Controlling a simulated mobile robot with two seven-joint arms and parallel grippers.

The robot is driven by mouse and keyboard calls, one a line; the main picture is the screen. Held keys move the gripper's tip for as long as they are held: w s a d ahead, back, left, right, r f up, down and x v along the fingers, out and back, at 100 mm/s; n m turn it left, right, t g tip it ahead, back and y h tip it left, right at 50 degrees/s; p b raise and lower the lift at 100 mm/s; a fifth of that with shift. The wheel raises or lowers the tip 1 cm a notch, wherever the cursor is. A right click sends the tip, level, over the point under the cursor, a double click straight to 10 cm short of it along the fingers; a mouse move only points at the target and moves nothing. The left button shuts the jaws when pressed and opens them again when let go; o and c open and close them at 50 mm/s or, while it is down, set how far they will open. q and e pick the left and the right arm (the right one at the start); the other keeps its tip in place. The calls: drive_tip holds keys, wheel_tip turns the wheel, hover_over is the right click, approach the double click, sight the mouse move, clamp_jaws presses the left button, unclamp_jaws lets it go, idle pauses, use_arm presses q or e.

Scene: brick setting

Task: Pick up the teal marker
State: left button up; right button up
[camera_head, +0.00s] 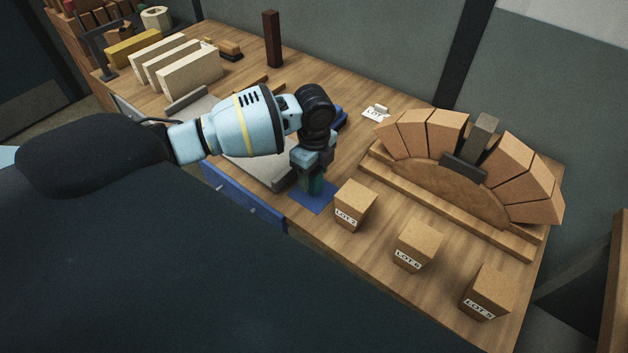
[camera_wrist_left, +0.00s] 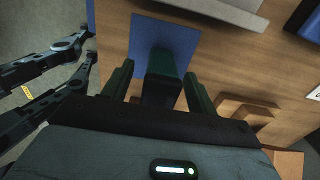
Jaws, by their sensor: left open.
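The teal marker (camera_wrist_left: 163,63) shows in the left wrist view as a dark green-teal block standing on a blue mat (camera_wrist_left: 184,36). My left gripper (camera_wrist_left: 158,75) is open, with one finger on each side of the marker and gaps visible between them. In the head view my left gripper (camera_head: 312,184) points down over the blue mat (camera_head: 309,203) near the table's front edge. The fingers hide most of the marker there, and I cannot tell it from them clearly.
A blue drawer front (camera_head: 243,197) is left of the mat. Pale slabs (camera_head: 190,76) stand farther back left.

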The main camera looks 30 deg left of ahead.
use_arm(q)
drive_tip(key=c, duration=1.1)
drive_tip(key=shift+o, duration=0.2)
use_arm(e)
drive_tip(key=shift+d, duration=0.1)
use_arm(q)
drive_tip(key=shift+r, duration=0.15)
drive_tip(key=shift+r, duration=0.55)
wheel_tip(320, 180, up, 2)
drive_tip(key=shift+r, duration=0.25)
drive_tip(key=s+d, duration=0.2)
drive_tip(key=s, duration=0.5)
drive_tip(key=s+d+r+p, duration=0.1)
drive_tip(key=s+d, duration=0.1)
drive_tip(key=s, duration=0.6)
drive_tip(key=shift+s+d, duration=0.2)
drive_tip(key=shift+d, duration=0.05)
use_arm(e)
drive_tip(key=shift+w+d+r, duration=0.15)
drive_tip(key=shift+w+r, duration=0.6)
drive_tip(key=shift+r, duration=0.05)
